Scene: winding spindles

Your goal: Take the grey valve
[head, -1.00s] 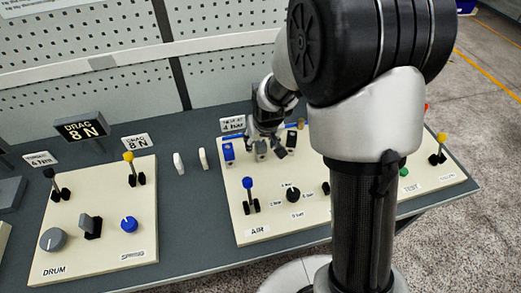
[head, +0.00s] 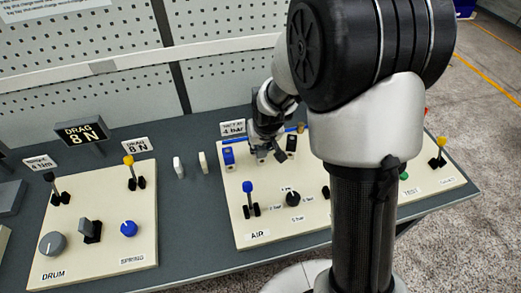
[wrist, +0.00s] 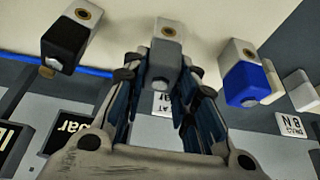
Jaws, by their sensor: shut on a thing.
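The grey valve (wrist: 164,66) is a small grey block on a pale mount with a brass ring, in the middle of the wrist view. My gripper (wrist: 165,85) has a finger on each side of it and is shut on it. In the head view my gripper (head: 263,150) is at the back of the AIR panel and largely hides the grey valve. A blue valve (wrist: 243,84) and a black valve (wrist: 66,45) stand on either side in the wrist view. They also show in the head view, the blue one (head: 228,156) left and the black one (head: 291,144) right.
The cream AIR panel (head: 282,226) carries a blue lever (head: 248,187) and a black knob (head: 292,199) in front of the valves. A blue pipe (wrist: 93,72) runs behind them. My arm hides part of the panel. A DRUM and SPRING panel (head: 105,255) lies at left.

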